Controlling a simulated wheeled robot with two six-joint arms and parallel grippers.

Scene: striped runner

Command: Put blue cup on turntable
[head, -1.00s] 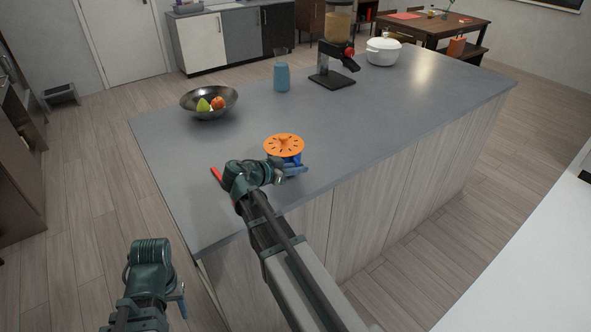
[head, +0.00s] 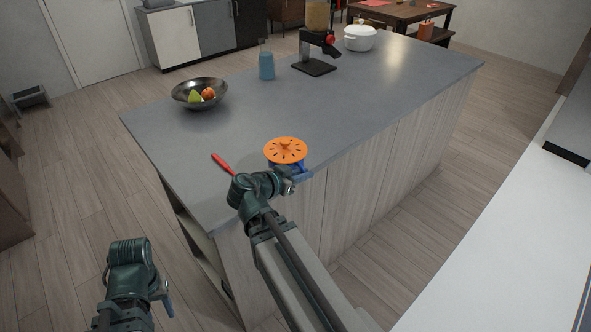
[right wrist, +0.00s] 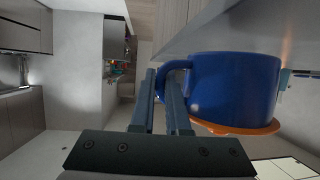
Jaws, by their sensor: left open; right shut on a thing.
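The blue cup (right wrist: 235,85) fills the right side of the right wrist view, which looks upside down, and an orange disc-shaped lid (head: 285,150) with dark slots covers its mouth. In the head view the lid hides most of the cup, which is above the counter's front edge. My right gripper (head: 290,179) is shut on the cup's handle; its fingers also show in the right wrist view (right wrist: 163,95). My left gripper (head: 166,302) is open at the lower left, away from the counter and mostly hidden by its own wrist. I cannot make out a turntable.
The grey counter (head: 200,140) holds a red-handled utensil (head: 222,163), a metal bowl (head: 180,93) with fruit, a blue glass (head: 266,66), a dark machine (head: 315,66) and a white pot (head: 360,40). The middle of the counter is clear.

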